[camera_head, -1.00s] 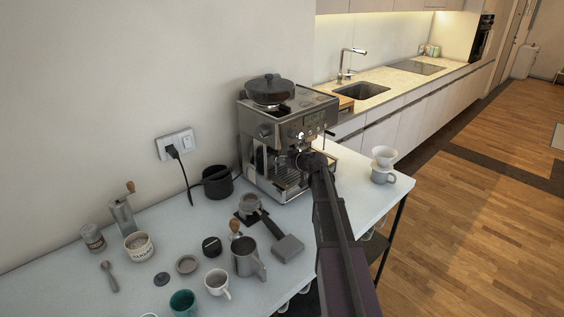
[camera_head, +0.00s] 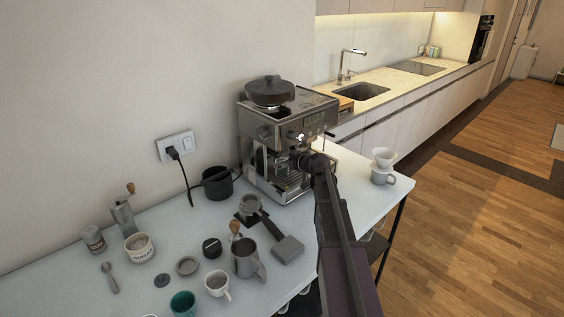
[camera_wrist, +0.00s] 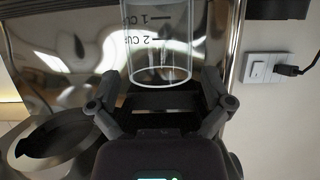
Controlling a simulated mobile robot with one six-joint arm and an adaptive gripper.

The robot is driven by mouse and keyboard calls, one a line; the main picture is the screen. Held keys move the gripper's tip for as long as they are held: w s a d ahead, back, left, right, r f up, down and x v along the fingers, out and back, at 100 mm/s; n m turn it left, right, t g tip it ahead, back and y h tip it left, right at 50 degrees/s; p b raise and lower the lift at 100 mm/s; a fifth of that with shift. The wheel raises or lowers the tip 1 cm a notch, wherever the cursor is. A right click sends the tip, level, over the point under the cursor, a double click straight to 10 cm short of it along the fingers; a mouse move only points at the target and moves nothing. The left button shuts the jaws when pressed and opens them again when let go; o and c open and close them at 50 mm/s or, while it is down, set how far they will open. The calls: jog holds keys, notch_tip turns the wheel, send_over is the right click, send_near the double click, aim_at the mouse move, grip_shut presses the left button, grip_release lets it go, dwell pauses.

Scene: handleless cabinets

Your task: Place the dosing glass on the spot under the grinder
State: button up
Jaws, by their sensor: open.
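The dosing glass (camera_wrist: 160,45) is clear with dark cup markings and shows at the top middle of the wrist view, against a shiny metal surface. My gripper (camera_wrist: 160,82) is open, with one finger on each side of the glass's near end. Small gaps seem to show beside the glass; contact cannot be told for sure. In the head view my gripper (camera_head: 303,160) is at the front of the coffee machine (camera_head: 262,133), which has a dark-lidded hopper on top. The glass and the spot under the grinder cannot be made out there.
A dark ring-shaped part (camera_wrist: 50,140) is close by at the lower left of the wrist view. A black pot (camera_head: 217,182), a portafilter (camera_head: 262,212), a steel pitcher (camera_head: 245,258) and several cups stand left of my arm. A mug with a dripper (camera_head: 383,165) stands right.

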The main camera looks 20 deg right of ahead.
jog(key=p+v, duration=0.3)
jog(key=v, duration=0.8)
jog(key=shift+p, duration=0.4)
